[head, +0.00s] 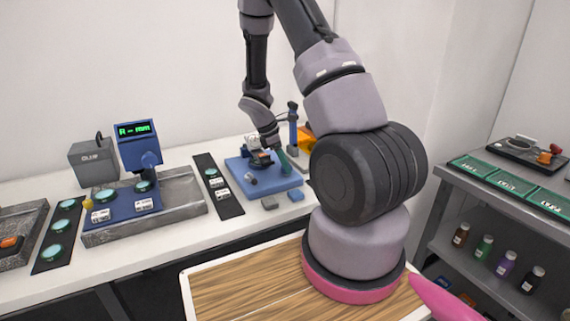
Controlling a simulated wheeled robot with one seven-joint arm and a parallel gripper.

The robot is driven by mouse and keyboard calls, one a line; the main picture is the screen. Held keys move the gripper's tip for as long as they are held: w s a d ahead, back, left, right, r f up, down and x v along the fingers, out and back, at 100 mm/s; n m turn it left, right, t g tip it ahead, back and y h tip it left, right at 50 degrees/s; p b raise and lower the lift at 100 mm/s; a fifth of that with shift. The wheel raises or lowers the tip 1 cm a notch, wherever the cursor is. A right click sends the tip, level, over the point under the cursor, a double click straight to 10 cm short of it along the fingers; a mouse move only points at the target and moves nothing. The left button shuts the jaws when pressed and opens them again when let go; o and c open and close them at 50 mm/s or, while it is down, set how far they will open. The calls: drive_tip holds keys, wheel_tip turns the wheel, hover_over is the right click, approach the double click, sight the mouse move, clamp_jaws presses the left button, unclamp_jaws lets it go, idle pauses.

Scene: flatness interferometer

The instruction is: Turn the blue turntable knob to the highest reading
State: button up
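A blue base plate (284,186) stands on the white bench, with a dark round turntable-like part (260,158) on it. A small grey-blue knob-like piece (250,179) sits at the plate's front left; I cannot tell for certain whether it is the turntable knob. My gripper (275,148) is pointed down over the back of the plate, close to the round part and a teal piece (285,162). Its fingertips are too small and covered to tell open from shut, or whether they touch anything. The green display (135,129) on the blue instrument reads about "A -- mm", without digits.
A blue post (292,130) stands behind the plate near my gripper. A black strip with teal discs (216,184) lies left of the plate. My arm hides the bench's right side. A shelf with bottles (484,246) stands right.

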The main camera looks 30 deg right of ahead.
clamp_jaws()
drive_tip(key=shift+m, duration=0.4)
drive_tip(key=m+g, duration=0.1)
drive_tip(key=m, duration=0.1)
drive_tip(key=m+g+y, duration=0.1)
drive_tip(key=m, duration=0.2)
drive_tip(key=shift+w+d+m+y, duration=0.15)
drive_tip(key=shift+m+y, duration=0.15)
drive_tip(key=m+y, duration=0.1)
drive_tip(key=m, duration=0.4)
drive_tip(key=shift+w+g+y, duration=0.1)
drive_tip(key=shift+g+y, duration=0.3)
drive_tip(key=shift+d+m, duration=0.1)
drive_tip(key=shift+m, duration=0.2)
drive_tip(key=o, duration=0.6)
unclamp_jaws()
